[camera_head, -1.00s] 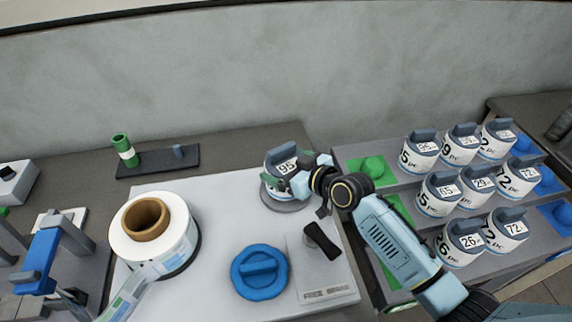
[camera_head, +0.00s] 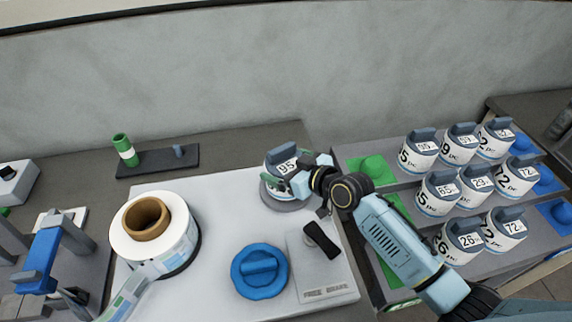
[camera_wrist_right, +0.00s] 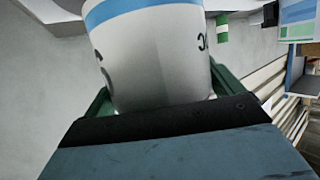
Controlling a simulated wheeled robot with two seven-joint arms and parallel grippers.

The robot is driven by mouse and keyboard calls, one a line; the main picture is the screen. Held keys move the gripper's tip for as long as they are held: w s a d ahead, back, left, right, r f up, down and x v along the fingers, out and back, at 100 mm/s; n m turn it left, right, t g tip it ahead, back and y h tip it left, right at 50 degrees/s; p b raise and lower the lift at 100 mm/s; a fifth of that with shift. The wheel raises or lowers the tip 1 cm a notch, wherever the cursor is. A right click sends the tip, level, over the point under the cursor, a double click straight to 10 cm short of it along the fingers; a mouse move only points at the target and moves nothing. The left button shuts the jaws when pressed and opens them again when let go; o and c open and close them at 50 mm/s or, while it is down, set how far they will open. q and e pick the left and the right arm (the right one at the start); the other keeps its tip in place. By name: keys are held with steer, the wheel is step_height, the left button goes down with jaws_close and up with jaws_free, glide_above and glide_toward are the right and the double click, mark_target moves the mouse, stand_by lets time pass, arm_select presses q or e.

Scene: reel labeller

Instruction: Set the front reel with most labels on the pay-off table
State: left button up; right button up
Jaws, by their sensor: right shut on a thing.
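The reel marked 95 (camera_head: 283,163) stands upright on the grey round pay-off table (camera_head: 286,203) at the back right of the white machine top. My right gripper (camera_head: 300,181) reaches in from the right and is shut on this reel. In the right wrist view the white reel body (camera_wrist_right: 155,60) fills the space between the green fingers (camera_wrist_right: 160,92). Whether the reel's underside touches the disc is hidden. My left gripper is not in view.
A rack (camera_head: 411,185) at right holds several labelled reels in rows, with an empty green seat (camera_head: 373,168) at its back left. A large label roll (camera_head: 186,236), a blue knob (camera_head: 259,271) and a black-handled brake (camera_head: 322,241) share the white top. A green cylinder (camera_head: 124,150) stands behind.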

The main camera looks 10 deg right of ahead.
steer(key=shift+f+b, duration=0.5)
steer(key=shift+f, duration=0.1)
steer(key=o, duration=0.8)
steer(key=shift+c, duration=0.2)
steer(key=shift+p+v, duration=1.85)
steer(key=shift+v, duration=1.05)
steer(key=shift+p+v, duration=1.3)
steer(key=shift+v, duration=1.35)
steer(key=shift+s+f, duration=0.1)
